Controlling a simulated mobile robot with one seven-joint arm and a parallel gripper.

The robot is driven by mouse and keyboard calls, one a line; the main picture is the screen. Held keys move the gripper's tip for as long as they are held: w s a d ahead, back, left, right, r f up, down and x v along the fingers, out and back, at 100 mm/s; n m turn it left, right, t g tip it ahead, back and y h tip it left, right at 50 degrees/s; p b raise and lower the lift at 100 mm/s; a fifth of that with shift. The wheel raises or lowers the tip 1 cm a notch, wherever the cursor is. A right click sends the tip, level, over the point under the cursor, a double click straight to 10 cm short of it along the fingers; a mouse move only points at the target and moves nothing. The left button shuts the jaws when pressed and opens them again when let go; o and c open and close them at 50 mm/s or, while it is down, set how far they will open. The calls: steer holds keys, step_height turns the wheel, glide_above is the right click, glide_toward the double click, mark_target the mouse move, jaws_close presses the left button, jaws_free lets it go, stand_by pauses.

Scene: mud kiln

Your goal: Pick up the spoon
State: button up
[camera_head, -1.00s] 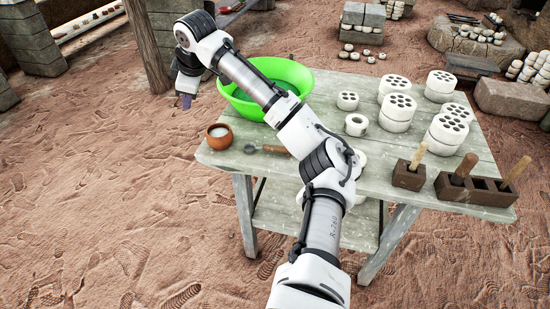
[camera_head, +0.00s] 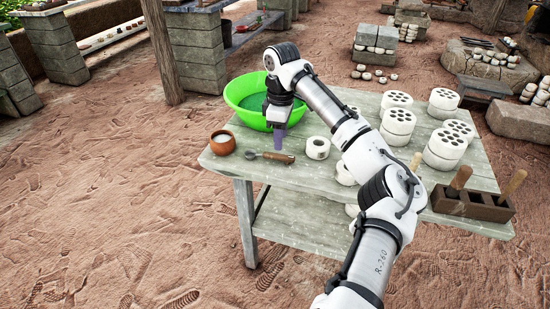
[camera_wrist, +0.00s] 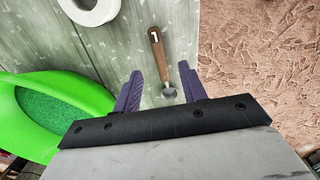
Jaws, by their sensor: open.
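The spoon (camera_head: 271,157) lies on the table near its front left edge. It has a wooden handle and a metal bowl end. In the wrist view the spoon (camera_wrist: 158,58) lies with its handle pointing away and its bowl end between the fingers. My gripper (camera_head: 278,138) points down above the table, just behind the spoon in the head view. In the wrist view my gripper (camera_wrist: 158,85) is open and empty, with a purple finger on either side of the spoon's bowl end. The height of the fingers over the spoon is hard to tell.
A green basin (camera_head: 236,98) stands behind my gripper. A brown clay pot (camera_head: 223,142) stands left of the spoon. A white ring (camera_head: 317,148) stands to its right.

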mark_target(278, 155)
steer(key=shift+w+a+f, duration=0.1)
steer(key=shift+a+f, duration=0.05)
steer(key=shift+f, duration=1.35)
steer(key=shift+a+f, duration=0.1)
steer(key=shift+f, duration=1.35)
jaws_close()
